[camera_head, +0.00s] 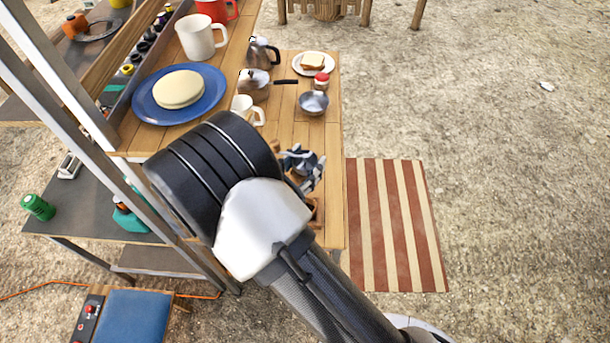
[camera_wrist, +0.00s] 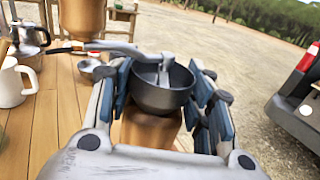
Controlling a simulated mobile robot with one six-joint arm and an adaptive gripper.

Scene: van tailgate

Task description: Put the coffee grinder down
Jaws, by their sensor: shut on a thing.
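My gripper (camera_wrist: 163,92) is shut on the coffee grinder, with its fingers on both sides of it. In the wrist view the coffee grinder (camera_wrist: 162,98) shows a dark metal bowl, a grey crank on top and a brown wooden body below. It looks roughly upright. In the head view my gripper (camera_head: 302,166) is over the right part of the wooden tabletop (camera_head: 329,140), and my arm hides most of the grinder. I cannot tell whether its base touches the wood.
A metal bowl (camera_head: 313,102), a red-lidded jar (camera_head: 321,80), a plate with bread (camera_head: 327,62), a pot (camera_head: 254,85) and a white mug (camera_head: 247,110) stand farther back. A blue plate (camera_head: 150,101) is at left. The tabletop's right edge is close, above a striped mat (camera_head: 396,225).

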